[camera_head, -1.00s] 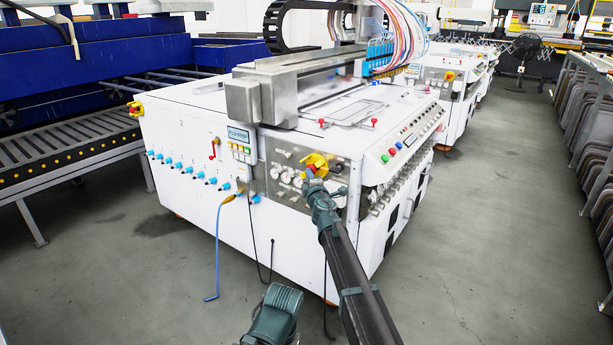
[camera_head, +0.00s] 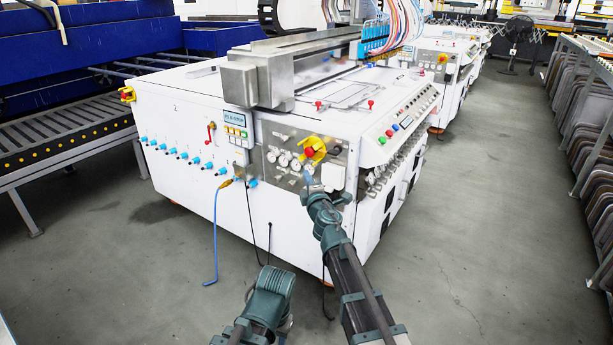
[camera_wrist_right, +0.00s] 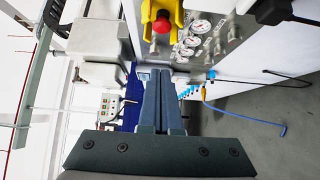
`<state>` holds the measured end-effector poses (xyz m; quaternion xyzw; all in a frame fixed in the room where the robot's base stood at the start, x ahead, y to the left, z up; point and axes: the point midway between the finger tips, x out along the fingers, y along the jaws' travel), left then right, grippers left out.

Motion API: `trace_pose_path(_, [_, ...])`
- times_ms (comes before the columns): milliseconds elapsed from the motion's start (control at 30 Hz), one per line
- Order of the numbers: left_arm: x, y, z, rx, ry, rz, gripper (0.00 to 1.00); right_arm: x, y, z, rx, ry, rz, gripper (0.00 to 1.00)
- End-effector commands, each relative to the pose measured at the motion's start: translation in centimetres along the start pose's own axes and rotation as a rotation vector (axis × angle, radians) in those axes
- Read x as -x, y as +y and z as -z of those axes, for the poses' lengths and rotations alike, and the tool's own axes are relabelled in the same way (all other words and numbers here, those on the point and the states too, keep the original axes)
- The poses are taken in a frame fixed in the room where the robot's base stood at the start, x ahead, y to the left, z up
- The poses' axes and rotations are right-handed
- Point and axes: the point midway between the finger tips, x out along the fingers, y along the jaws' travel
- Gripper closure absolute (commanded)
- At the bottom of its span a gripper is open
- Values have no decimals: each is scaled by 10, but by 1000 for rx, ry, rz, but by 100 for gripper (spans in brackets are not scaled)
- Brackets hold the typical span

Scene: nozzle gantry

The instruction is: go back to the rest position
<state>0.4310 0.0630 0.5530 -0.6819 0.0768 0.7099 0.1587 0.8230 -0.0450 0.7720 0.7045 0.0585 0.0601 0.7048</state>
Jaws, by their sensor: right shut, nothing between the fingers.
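My right gripper (camera_head: 308,180) shows at the end of the dark arm coming up from the bottom of the head view. Its two fingers are together with nothing between them, as the right wrist view (camera_wrist_right: 165,75) shows. It is just below a red knob on a yellow mount (camera_head: 312,151) on the front panel of the white machine (camera_head: 190,195), and it looks apart from it. A green-grey joint of my other arm (camera_head: 268,295) is at the bottom of the head view; my left gripper is not seen.
Gauges (camera_head: 285,158) and blue fittings (camera_head: 185,155) line the machine's front. A blue hose (camera_head: 215,235) and black cables hang to the floor. Grey floor is open to the right, up to a rack of panels (camera_head: 585,140). A roller conveyor (camera_head: 60,140) stands left.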

Motion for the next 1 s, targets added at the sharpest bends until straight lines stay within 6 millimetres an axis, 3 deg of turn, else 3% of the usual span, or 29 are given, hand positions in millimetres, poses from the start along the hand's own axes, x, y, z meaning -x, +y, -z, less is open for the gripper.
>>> trace_pose_path(200, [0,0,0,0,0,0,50,4,-2,-3,-27,-26,6,100])
trace_pose_path(367, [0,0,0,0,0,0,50,35,-20,-28,-220,-212,71,100])
trace_pose_path(500, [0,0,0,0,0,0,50,89,-68,-50,-479,-463,221,100])
trace_pose_path(633, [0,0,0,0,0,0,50,155,-124,-48,-692,-685,426,100])
trace_pose_path(800, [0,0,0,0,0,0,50,247,-182,-19,-877,-916,727,100])
trace_pose_path(1000, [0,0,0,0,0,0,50,331,-211,19,-963,-1077,1017,100])
